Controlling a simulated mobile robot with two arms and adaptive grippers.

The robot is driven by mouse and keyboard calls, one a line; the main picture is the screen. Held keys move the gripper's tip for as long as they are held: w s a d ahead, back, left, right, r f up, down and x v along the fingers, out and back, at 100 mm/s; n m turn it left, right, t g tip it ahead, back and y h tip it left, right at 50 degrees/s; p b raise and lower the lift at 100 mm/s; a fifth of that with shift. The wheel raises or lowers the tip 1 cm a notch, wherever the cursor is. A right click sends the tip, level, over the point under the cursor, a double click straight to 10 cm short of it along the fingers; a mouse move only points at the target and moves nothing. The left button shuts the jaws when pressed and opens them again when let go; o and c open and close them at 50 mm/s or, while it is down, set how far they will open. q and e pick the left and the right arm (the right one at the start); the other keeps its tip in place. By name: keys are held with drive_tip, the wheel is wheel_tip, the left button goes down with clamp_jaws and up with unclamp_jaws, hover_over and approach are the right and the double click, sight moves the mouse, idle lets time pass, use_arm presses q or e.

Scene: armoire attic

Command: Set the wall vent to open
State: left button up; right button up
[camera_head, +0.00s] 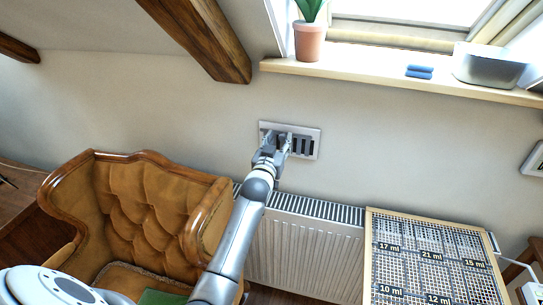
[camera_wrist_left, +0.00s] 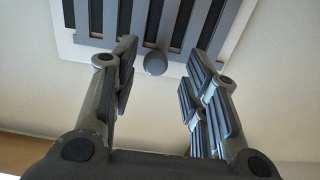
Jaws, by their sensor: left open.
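The wall vent (camera_head: 314,143) is a pale rectangular plate with dark vertical slots, on the wall above the radiator. In the left wrist view the vent (camera_wrist_left: 65,22) fills the top, with dark gaps showing between its grey slats. A small round grey knob (camera_wrist_left: 155,63) sits at its lower edge. My left gripper (camera_head: 279,138) is in front of the vent's left part and hides some of it. In the left wrist view the left gripper (camera_wrist_left: 161,62) is open, with its fingers on either side of the knob and apart from it. My right gripper is not in view.
A radiator (camera_head: 305,250) stands below the vent, with a wire rack (camera_head: 425,262) at its right. A tufted armchair (camera_head: 140,205) is at the left. A windowsill (camera_head: 400,82) above holds a potted plant (camera_head: 309,40), blue items (camera_head: 419,72) and a metal container (camera_head: 488,67).

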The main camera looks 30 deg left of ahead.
use_arm(q)
drive_tip(key=v, duration=1)
drive_tip(key=shift+s, duration=0.15)
